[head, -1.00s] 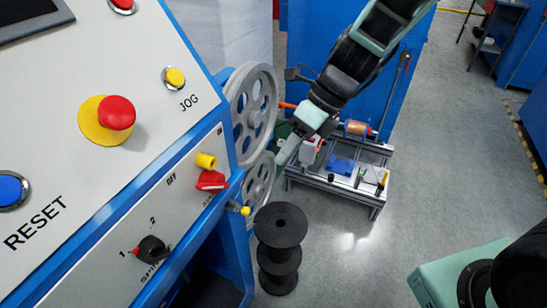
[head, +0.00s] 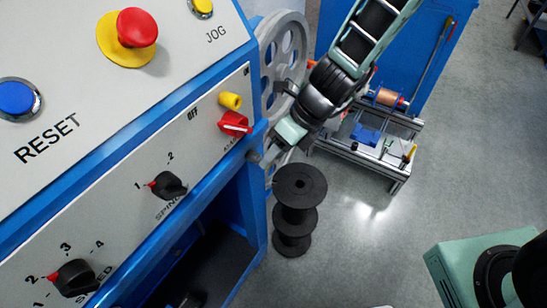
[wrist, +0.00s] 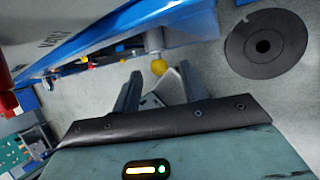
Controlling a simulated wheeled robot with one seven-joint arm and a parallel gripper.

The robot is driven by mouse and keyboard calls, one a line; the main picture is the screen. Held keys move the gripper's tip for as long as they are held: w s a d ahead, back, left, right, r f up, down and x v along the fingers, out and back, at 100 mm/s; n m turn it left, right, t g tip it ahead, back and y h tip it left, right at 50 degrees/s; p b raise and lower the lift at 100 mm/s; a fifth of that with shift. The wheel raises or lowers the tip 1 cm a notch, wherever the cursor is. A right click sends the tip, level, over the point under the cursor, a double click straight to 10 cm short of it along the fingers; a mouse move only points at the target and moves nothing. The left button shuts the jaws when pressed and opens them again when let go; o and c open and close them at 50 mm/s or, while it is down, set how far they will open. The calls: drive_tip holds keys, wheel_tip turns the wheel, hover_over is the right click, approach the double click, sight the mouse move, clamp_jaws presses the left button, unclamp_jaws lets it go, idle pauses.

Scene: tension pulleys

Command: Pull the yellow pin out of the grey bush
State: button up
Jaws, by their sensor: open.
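The yellow pin shows in the wrist view as a round yellow head (wrist: 158,67). It sticks out of the grey bush (wrist: 154,41) under the blue edge of the machine. My gripper (wrist: 159,78) is open, with one finger on each side of the yellow head in the picture. I cannot tell whether the fingers touch it or how far apart in depth they are. In the head view my gripper (head: 268,157) is beside the panel's right edge and hides the yellow head. The grey bush (head: 253,155) partly shows there.
A grey spoked pulley (head: 283,50) stands behind my gripper. A black stacked spool (head: 299,190) is below it on the right.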

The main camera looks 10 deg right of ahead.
drive_tip(key=shift+a+f, duration=0.25)
drive_tip(key=shift+f, duration=0.15)
clamp_jaws()
drive_tip(key=shift+s+d+b, duration=0.75)
drive_tip(key=shift+s+d, duration=0.4)
drive_tip(key=shift+d, duration=0.3)
idle(0.8)
drive_tip(key=shift+s+d, duration=0.25)
drive_tip(key=shift+s+d+b, duration=0.35)
drive_tip(key=shift+s+d, duration=0.25)
drive_tip(key=shift+d, duration=0.2)
drive_tip(key=shift+s+d+b, duration=0.35)
drive_tip(key=shift+s+d, duration=0.25)
drive_tip(key=shift+d, duration=0.2)
drive_tip(key=shift+n, duration=0.3)
